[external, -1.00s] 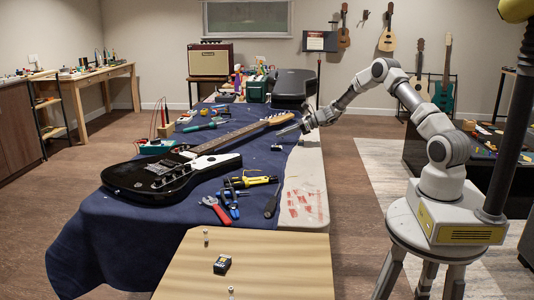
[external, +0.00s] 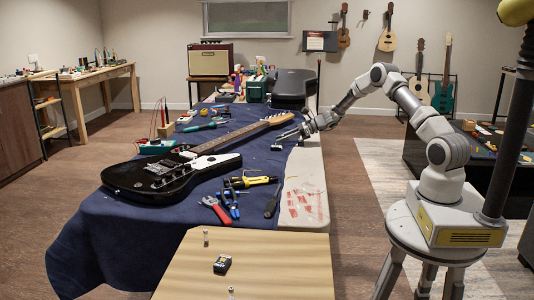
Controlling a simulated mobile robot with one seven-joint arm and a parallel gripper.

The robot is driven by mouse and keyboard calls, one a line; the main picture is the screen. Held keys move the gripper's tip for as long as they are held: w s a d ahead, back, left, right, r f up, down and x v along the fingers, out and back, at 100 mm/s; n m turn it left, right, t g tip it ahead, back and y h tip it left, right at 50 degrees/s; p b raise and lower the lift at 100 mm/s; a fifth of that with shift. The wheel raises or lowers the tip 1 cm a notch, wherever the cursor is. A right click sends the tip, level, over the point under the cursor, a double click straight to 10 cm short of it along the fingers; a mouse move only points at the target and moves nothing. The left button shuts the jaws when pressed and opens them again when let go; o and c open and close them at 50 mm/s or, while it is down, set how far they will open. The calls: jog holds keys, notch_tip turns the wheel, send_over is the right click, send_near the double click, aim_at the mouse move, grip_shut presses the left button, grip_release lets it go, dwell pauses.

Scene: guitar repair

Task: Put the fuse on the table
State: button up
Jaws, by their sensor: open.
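My gripper (external: 286,137) is open over the far right part of the blue-covered table (external: 90,240), near the guitar's headstock. A small pale object (external: 276,147) lies on the blue cloth just below and left of the fingers; it is too small to identify. Two small clear, fuse-like cylinders stand on the wooden table (external: 290,262) in front: one (external: 205,237) at its back left, one (external: 231,292) at its front edge of view. I cannot tell for sure which thing is the fuse. The gap between my fingers is too small to make out.
A black-and-white electric guitar (external: 170,178) lies across the cloth. Pliers (external: 216,209), a yellow-handled tool (external: 254,181) and a screwdriver (external: 272,202) lie near it. A small dark box (external: 222,264) sits on the wooden table, whose right half is clear. A dark case (external: 294,86) stands behind.

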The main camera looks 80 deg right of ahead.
jog(key=p+v, duration=0.2)
jog(key=v, duration=1)
jog(key=shift+r, duration=0.15)
